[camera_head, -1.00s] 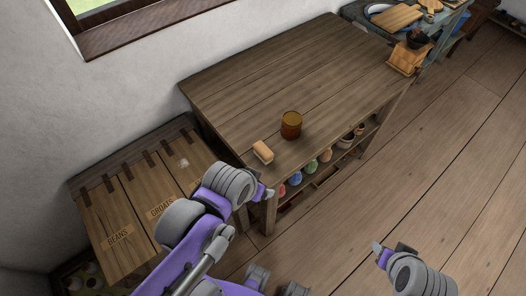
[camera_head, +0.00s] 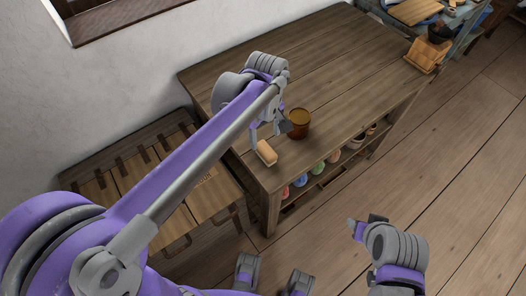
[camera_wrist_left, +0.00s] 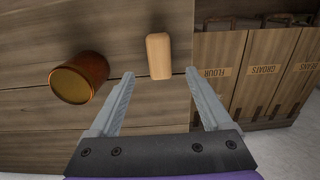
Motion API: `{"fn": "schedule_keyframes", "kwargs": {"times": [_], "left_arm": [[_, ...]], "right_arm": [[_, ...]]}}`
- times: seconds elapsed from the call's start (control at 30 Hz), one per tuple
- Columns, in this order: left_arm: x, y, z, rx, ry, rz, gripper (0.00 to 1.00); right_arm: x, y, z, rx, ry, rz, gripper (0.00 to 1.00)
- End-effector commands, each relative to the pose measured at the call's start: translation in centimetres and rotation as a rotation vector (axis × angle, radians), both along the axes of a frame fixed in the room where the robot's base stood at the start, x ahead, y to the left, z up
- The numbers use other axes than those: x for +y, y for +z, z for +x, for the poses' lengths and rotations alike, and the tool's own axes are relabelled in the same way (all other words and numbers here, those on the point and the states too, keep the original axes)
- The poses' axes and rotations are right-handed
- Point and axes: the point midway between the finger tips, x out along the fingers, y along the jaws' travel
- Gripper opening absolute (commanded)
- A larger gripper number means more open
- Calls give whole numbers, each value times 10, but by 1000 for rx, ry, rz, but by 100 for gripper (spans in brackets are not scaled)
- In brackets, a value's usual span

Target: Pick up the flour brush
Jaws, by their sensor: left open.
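The flour brush (camera_head: 265,152), a small block with a light wooden top, lies on the wooden table (camera_head: 330,75) near its front left corner. In the left wrist view the brush (camera_wrist_left: 159,56) shows between and just beyond the two fingertips. My left gripper (camera_head: 268,130) is open above the table, right by the brush, with its fingers pointing down. In the left wrist view its jaws (camera_wrist_left: 159,76) are wide apart with nothing between them but table and the brush's near end. My right gripper (camera_head: 363,224) is low over the floor at the right; its opening is unclear.
A brown jar (camera_head: 298,124) stands close beside the brush; it also shows in the left wrist view (camera_wrist_left: 79,78). Labelled bins (camera_head: 140,175) stand left of the table. Coloured pots sit on the shelf underneath. A wooden box (camera_head: 427,55) is at the far right corner.

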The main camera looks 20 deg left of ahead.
Motion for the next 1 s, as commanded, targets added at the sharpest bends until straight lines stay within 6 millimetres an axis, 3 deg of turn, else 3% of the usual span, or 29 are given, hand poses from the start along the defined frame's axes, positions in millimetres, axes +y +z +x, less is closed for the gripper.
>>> {"fn": "schedule_keyframes", "kwargs": {"times": [0.6,0.9,1.0], "left_arm": [[-3,-73,-2,-2,-2,0,82],[-3,-77,-2,-2,-2,0,82],[-3,-77,-2,-2,-2,0,64]], "right_arm": [[0,-8,-1,3,0,0,50],[0,-8,-1,3,0,0,50],[0,-8,-1,3,0,0,50]]}}
